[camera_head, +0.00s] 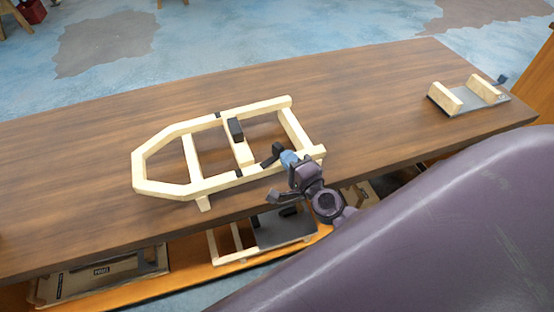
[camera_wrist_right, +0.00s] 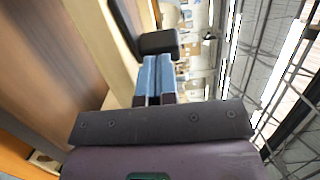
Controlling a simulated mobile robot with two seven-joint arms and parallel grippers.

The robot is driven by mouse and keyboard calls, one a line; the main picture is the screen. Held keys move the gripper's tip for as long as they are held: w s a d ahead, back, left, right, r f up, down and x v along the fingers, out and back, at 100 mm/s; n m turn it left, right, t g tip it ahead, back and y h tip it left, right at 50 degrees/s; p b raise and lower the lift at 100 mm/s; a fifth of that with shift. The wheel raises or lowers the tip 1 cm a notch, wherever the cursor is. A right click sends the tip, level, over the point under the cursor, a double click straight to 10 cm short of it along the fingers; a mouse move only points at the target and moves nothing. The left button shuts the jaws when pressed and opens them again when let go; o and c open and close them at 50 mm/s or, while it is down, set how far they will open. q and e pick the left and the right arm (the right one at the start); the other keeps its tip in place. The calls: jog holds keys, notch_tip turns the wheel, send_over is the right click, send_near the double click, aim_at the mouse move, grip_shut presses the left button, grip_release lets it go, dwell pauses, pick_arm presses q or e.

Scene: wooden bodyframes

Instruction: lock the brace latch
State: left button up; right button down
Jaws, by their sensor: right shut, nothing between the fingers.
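The pale wooden bodyframe (camera_head: 192,160) lies on the brown workbench, its pointed end to the left. A small black part (camera_head: 270,156), which looks like the brace latch, sits by its near right side; it also shows in the right wrist view as a black angled piece (camera_wrist_right: 158,42) beside a pale wooden bar (camera_wrist_right: 95,35). My right gripper (camera_head: 288,158) is shut and empty, its blue fingertips (camera_wrist_right: 156,75) close to that black part. I cannot tell whether they touch. A black block (camera_head: 236,129) sits on the frame's middle crossbar. My left gripper is out of view.
A lower orange shelf holds a dark plate (camera_head: 285,231) and a flat box (camera_head: 75,283). My purple arm covers the lower right.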

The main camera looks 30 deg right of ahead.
jog(key=shift+w+d+r, duration=0.1)
jog(key=shift+w+d, duration=0.15)
jog(key=shift+w, duration=0.25)
jog(key=shift+w+d+p, duration=0.2)
jog(key=shift+w+p, duration=0.4)
jog(key=shift+w, duration=0.45)
jog(key=shift+d, duration=0.1)
